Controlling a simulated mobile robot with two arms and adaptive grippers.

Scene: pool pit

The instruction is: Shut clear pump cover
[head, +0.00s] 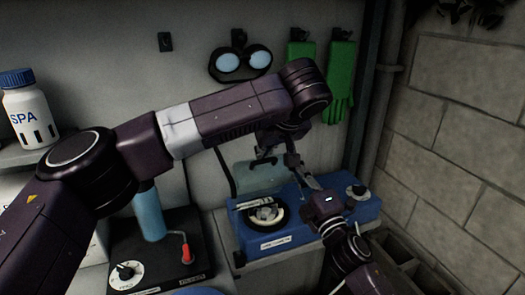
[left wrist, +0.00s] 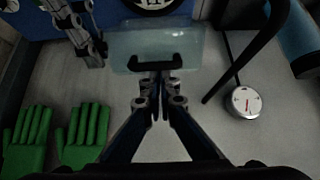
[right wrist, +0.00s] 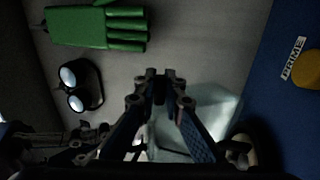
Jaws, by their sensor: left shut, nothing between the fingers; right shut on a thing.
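The clear pump cover (head: 258,176) stands raised at the back of the blue pump housing (head: 283,203), over the round white-rimmed opening (head: 266,214). In the left wrist view the cover (left wrist: 180,43) is a pale see-through panel with a black handle (left wrist: 155,64). My left gripper (left wrist: 158,80) is shut and empty, with its tips close to that handle. My right gripper (right wrist: 166,82) is shut at the cover's side edge; the cover (right wrist: 217,105) shows behind its fingers. The exact contact is hard to see. The left arm crosses above the housing.
Goggles (head: 240,62) and green gloves (head: 341,80) hang on the back wall. A black unit with a red-handled lever (head: 187,250) and a blue cylinder (head: 149,213) stand left of the pump. A SPA bottle (head: 29,108) sits on the left shelf. A block wall (head: 470,130) bounds the right.

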